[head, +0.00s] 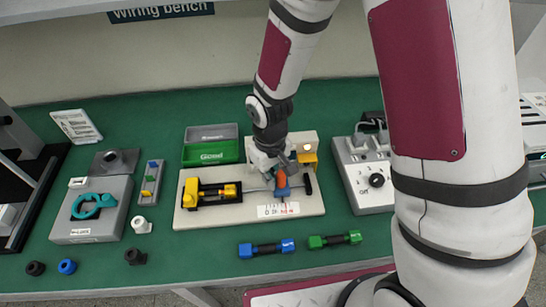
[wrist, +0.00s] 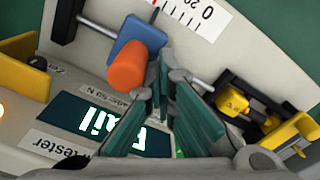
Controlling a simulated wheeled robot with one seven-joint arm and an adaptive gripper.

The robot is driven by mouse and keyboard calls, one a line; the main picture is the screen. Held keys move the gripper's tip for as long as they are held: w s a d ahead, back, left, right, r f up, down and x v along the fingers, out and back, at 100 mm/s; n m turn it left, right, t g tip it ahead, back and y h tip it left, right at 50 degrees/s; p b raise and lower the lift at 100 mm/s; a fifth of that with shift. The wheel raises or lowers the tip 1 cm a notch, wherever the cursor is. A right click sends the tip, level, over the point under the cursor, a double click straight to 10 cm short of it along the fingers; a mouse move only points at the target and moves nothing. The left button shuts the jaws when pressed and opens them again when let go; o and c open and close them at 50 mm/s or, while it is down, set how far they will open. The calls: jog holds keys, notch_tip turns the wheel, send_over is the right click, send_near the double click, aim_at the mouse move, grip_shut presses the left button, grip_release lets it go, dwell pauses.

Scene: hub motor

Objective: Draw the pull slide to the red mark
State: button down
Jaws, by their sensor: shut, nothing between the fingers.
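The pull slide is a blue block (head: 281,181) with an orange knob (head: 281,176) on a metal rod, on the right part of the cream tester board (head: 215,217). In the wrist view the blue block (wrist: 137,40) and orange knob (wrist: 128,68) lie just beyond and left of my fingertips. A white scale (head: 272,211) with red marking lies in front of the rod; part of it shows in the wrist view (wrist: 200,20). My gripper (head: 283,166) is shut and empty beside the knob; its fingertips (wrist: 163,80) appear apart from it. Contact is unclear in the head view.
A black and yellow clamp (head: 191,192) stands at the board's left end. In the wrist view a display (wrist: 105,125) reads "Fail". A grey switch box (head: 362,195) stands to the right. Blue (head: 266,248) and green (head: 335,240) dumbbell-shaped parts lie in front.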

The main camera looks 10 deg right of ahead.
jog(key=shift+d, duration=0.4)
jog(key=shift+a, duration=0.85)
notch_tip(320, 180, up, 8)
jog(key=p, duration=0.4)
jog(key=shift+p, duration=0.3)
dwell(0.4)
jog(key=s+d+r+m+t, duration=0.15)
jog(key=d+r, duration=0.35)
jog(key=r, duration=0.7)
jog(key=s+d+r+m+t, duration=0.2)
jog(key=s+d+r, duration=0.2)
jog(key=s+r, duration=0.4)
jog(key=s+d+r+m+t, duration=0.2)
jog(key=s+d+r, duration=0.3)
jog(key=s+r, duration=0.3)
jog(key=shift+s+r, duration=0.15)
jog(key=shift+s, duration=0.1)
